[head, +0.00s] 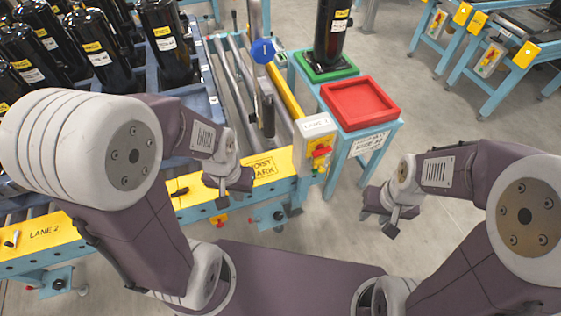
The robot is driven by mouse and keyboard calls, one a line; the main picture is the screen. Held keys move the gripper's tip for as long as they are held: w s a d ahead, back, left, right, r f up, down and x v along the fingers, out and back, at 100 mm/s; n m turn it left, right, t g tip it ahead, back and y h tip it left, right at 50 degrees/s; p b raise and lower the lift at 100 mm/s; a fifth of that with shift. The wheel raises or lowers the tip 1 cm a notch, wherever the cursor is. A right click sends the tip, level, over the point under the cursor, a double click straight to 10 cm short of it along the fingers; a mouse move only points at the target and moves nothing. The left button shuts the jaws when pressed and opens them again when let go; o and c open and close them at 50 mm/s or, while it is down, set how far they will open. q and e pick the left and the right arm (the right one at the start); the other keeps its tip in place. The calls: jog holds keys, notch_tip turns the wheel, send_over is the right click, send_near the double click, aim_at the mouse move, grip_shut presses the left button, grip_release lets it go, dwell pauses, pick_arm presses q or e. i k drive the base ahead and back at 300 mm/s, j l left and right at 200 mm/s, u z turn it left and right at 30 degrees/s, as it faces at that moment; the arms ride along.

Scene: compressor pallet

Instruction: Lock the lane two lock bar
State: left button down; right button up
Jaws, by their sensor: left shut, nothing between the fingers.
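The yellow front rail (110,222) carries a "LANE 2" label at the lower left. A small pale and dark fitting (12,240) sits on the rail left of that label, and a small black fitting (180,191) sits further right. I cannot tell which of these, if either, is the lane two lock bar. My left arm hides part of the rail. My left gripper (229,190) is shut and empty, above the rail just left of the "HOIST PARK" label. My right gripper (382,217) hangs over the floor at the right; its finger gap is unclear.
Several black compressors (97,50) stand on the pallet at the upper left. A grey control box (316,138) with red and yellow parts stands at the rail's right end. Beside it, a blue stand holds a red tray (358,101) and a green tray (325,70).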

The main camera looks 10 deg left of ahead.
aim_at(318, 162)
jog(key=k+j, duration=0.2)
jog(key=j, duration=0.4)
jog(key=k+j, duration=0.25)
jog(key=j, duration=0.35)
jog(key=k+j, duration=0.2)
jog(key=j, duration=0.35)
jog(key=k+j, duration=0.25)
jog(key=j, duration=0.35)
jog(key=k+j, duration=0.2)
jog(key=j, duration=0.4)
jog(key=k+j, duration=0.25)
jog(key=j, duration=0.35)
jog(key=k+j, duration=0.2)
jog(key=j, duration=0.4)
jog(key=k+j, duration=0.25)
jog(key=j, duration=0.3)
jog(key=z, duration=1.4)
jog(key=i+l, duration=0.2)
jog(key=i, duration=0.25)
jog(key=i+l, duration=0.2)
jog(key=i, duration=0.3)
jog(key=i+l, duration=0.2)
jog(key=i, duration=0.25)
jog(key=i+l, duration=0.2)
jog(key=i, duration=0.3)
jog(key=i+l, duration=0.2)
jog(key=i, duration=0.25)
jog(key=i+l, duration=0.15)
jog(key=i, duration=0.35)
jog(key=u, duration=0.05)
